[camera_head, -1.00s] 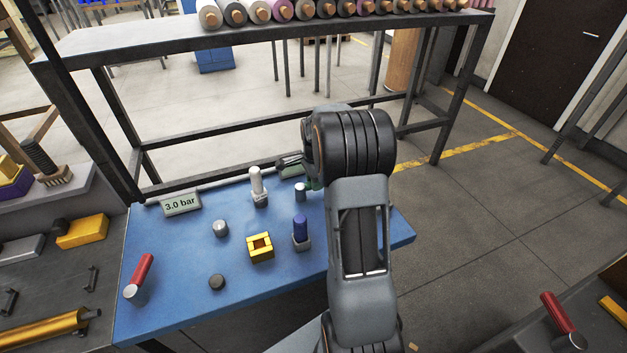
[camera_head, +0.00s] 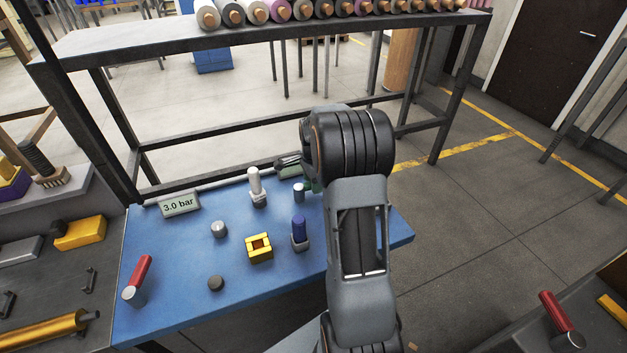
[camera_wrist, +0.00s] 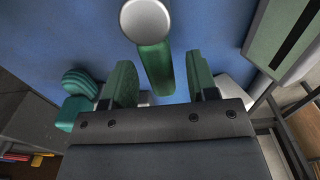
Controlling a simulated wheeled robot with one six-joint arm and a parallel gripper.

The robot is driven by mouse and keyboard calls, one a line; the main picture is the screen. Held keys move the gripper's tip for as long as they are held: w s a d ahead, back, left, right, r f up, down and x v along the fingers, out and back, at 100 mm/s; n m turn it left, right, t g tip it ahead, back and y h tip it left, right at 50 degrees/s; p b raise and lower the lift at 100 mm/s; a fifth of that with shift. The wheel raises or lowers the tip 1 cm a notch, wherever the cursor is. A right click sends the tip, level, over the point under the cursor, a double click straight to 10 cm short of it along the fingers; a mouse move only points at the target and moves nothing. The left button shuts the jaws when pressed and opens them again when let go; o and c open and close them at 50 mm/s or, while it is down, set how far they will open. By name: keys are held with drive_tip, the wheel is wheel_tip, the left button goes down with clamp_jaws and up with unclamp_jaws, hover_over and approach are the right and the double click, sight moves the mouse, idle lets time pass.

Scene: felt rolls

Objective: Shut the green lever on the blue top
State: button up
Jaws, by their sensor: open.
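The green lever (camera_wrist: 155,68) shows in the wrist view as a green bar running from a silver round pivot (camera_wrist: 147,20) at the top. Its free end lies between the two green-padded fingers of my gripper (camera_wrist: 160,72), which is open, with a gap on each side of the bar. In the head view the silver pivot (camera_head: 299,191) stands on the blue top (camera_head: 185,257) near its back right. Most of the lever and my gripper are hidden there behind my arm. I cannot tell the height of the fingers against the bar.
A white-topped post (camera_head: 256,185), a blue-topped post (camera_head: 299,230) and a yellow square block (camera_head: 259,247) stand left of my arm. A red lever (camera_head: 139,275) is at the front left. A "3.0 bar" display (camera_head: 179,204) sits at the back left.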

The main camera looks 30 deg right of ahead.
drive_tip(key=shift+r, duration=0.15)
wheel_tip(320, 180, up, 14)
drive_tip(key=shift+f, duration=0.2)
idle(0.6)
